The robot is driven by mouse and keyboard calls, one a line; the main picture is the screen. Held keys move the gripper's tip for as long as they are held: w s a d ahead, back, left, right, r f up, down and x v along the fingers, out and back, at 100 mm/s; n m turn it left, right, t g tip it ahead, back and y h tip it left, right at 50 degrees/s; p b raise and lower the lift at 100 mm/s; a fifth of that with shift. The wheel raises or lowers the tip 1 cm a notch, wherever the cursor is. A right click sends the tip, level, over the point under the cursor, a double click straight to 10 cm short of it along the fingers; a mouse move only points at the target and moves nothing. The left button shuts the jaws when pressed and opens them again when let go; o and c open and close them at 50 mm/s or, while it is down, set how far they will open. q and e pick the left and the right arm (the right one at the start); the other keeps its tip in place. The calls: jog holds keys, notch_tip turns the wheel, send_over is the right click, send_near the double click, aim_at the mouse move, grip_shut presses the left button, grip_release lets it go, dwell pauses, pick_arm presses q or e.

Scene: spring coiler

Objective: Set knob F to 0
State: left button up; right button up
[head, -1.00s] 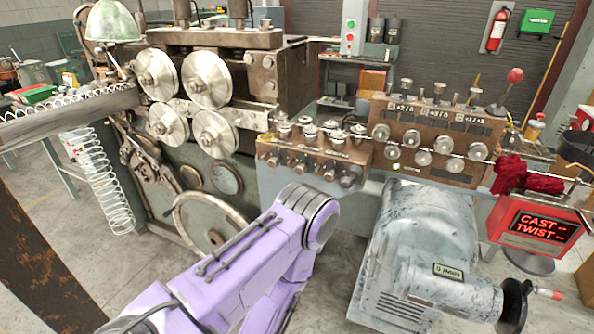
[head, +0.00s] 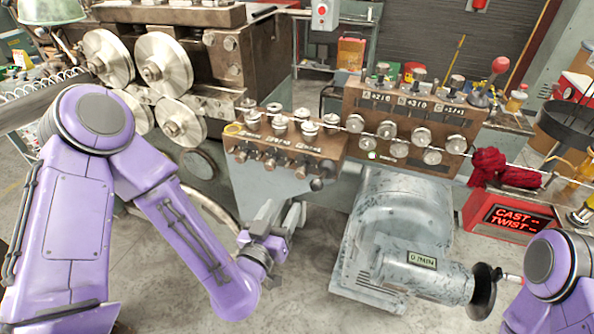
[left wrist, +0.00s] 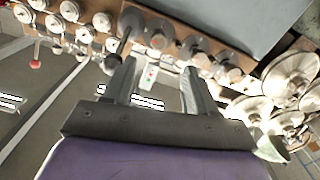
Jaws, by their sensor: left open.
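The left brown knob box (head: 285,148) carries a row of knobs on its front face and a row of metal rollers on top. Its lettering is too small to read, so I cannot tell which knob is F. A dark round knob (head: 317,184) sticks out at its lower right corner. My left gripper (head: 280,212) is open and empty, just below and in front of this box, touching nothing that I can see. In the left wrist view its two fingers (left wrist: 158,82) stand apart below a row of knobs (left wrist: 190,45). My right arm shows at the lower right; its gripper is out of view.
A second brown box (head: 415,120) with small displays and rollers stands right of the first. A grey motor housing (head: 395,230) with a dark handwheel (head: 485,290) is right of my left gripper. A red CAST/TWIST display (head: 510,217) stands further right. Large feed rollers (head: 163,64) are at upper left.

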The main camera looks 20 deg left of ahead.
aim_at(299, 176)
pick_arm(q)
jog(key=w, duration=0.6)
jog(key=w+b, duration=0.1)
jog(key=w, duration=0.3)
jog(key=shift+d+r, duration=0.15)
jog(key=shift+r, duration=0.15)
jog(key=shift+w+f, duration=0.15)
jog(key=shift+w, duration=0.3)
jog(key=c, duration=1.1)
